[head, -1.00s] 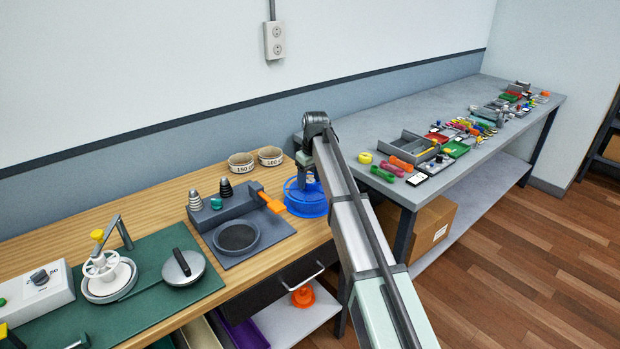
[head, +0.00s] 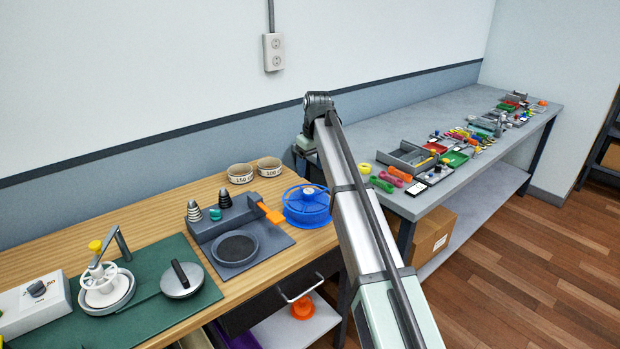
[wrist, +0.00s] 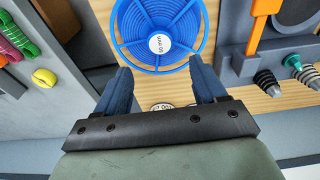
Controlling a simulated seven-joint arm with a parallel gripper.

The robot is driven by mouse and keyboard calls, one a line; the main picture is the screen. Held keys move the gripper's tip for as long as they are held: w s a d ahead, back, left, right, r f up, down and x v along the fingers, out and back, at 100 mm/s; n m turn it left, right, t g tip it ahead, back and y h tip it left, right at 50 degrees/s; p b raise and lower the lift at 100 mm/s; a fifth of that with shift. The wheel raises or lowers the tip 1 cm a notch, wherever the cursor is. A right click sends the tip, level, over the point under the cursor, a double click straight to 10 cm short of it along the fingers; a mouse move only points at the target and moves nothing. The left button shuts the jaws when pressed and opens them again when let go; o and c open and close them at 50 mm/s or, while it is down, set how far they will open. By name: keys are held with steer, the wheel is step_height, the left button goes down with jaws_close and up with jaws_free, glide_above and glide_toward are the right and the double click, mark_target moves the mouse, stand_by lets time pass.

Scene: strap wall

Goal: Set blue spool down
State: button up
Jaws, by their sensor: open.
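The blue spool (head: 307,206) lies flat on the right end of the wooden bench (head: 150,205), near its front right corner. In the wrist view the spool (wrist: 158,22) shows from above, with a round white label at its hub. My gripper (wrist: 160,75) is open and empty in the wrist view. Its two blue fingers are spread apart on either side, just short of the spool's rim, and appear clear of it. In the head view the fingers are hidden behind my arm.
A grey station with a round dark dish (head: 235,248) and an orange-handled tool (head: 269,213) stands left of the spool. The grey table (head: 440,110) with many small parts is to the right. An orange spool (head: 302,306) sits on the lower shelf.

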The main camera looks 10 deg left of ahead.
steer(key=shift+s+d+r, duration=0.15)
steer(key=shift+r, duration=1.35)
steer(key=d+f+m+g+h, duration=0.15)
steer(key=d+f, duration=0.35)
steer(key=d, duration=0.5)
steer(key=d+f+n+h, duration=0.1)
steer(key=d+f+h, duration=0.2)
steer(key=d+f, duration=0.45)
steer(key=s+d+f+m+g+h, duration=0.1)
steer(key=s+d+f+g, duration=0.1)
steer(key=s+d+f, duration=0.45)
steer(key=s+d+f+m+g+y, duration=0.1)
steer(key=s+f, duration=0.8)
steer(key=f, duration=0.3)
steer(key=s+d+f+m+g, duration=0.1)
steer(key=s+d+f, duration=0.1)
steer(key=s+f, duration=0.8)
steer(key=s+d+f+m+y, duration=0.1)
steer(key=s+f, duration=0.6)
steer(key=f, duration=0.7)
steer(key=s+a+f+m+g+y, duration=0.1)
steer(key=s+f, duration=0.3)
steer(key=s, duration=1)
steer(key=s+a+f+m+g+y, duration=0.1)
steer(key=s+f+m, duration=0.2)
steer(key=s, duration=1.1)
step_height(320, 180, down, 2)
steer(key=shift+s+f, duration=0.1)
steer(key=shift+s, duration=0.05)
